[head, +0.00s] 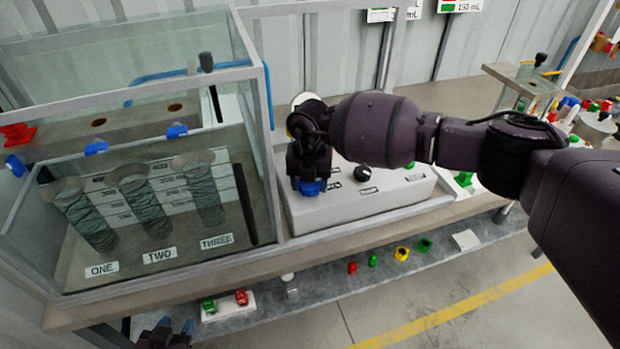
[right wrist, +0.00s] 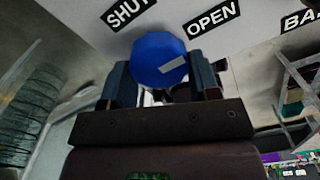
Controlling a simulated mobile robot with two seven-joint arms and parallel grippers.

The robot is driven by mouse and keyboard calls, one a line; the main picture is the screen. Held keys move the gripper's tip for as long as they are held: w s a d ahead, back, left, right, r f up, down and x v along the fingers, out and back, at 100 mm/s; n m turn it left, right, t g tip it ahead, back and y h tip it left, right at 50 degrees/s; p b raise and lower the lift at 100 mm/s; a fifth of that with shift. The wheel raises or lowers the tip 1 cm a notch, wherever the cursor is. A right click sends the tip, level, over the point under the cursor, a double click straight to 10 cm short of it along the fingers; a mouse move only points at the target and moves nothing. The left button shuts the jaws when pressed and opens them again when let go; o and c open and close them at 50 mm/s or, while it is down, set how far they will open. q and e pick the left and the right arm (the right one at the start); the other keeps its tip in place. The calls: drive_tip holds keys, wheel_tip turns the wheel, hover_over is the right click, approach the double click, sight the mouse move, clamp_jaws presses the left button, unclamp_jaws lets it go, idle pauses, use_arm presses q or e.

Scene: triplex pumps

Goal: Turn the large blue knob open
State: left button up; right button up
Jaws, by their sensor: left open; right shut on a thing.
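The large blue knob (head: 312,188) sits on the front left of the white control box (head: 350,212). My right gripper (head: 310,181) comes down onto it from above and is shut on it. In the right wrist view the blue knob (right wrist: 152,52) is between the two fingers, with a pale mark on its right part. The SHUT label (right wrist: 128,11) lies above it and slightly left, the OPEN label (right wrist: 213,18) above right. My left gripper (head: 165,335) is open at the bottom left edge, partly cut off and away from the knob.
A glass case (head: 262,130) with tubes labelled ONE, TWO and THREE stands just left of the box. A black knob (head: 363,172) is on the box to the right. Small coloured parts lie on the lower shelf (head: 330,285).

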drive_tip(key=shift+m, duration=0.4)
drive_tip(key=o, duration=0.9)
drive_tip(key=shift+r, duration=0.1)
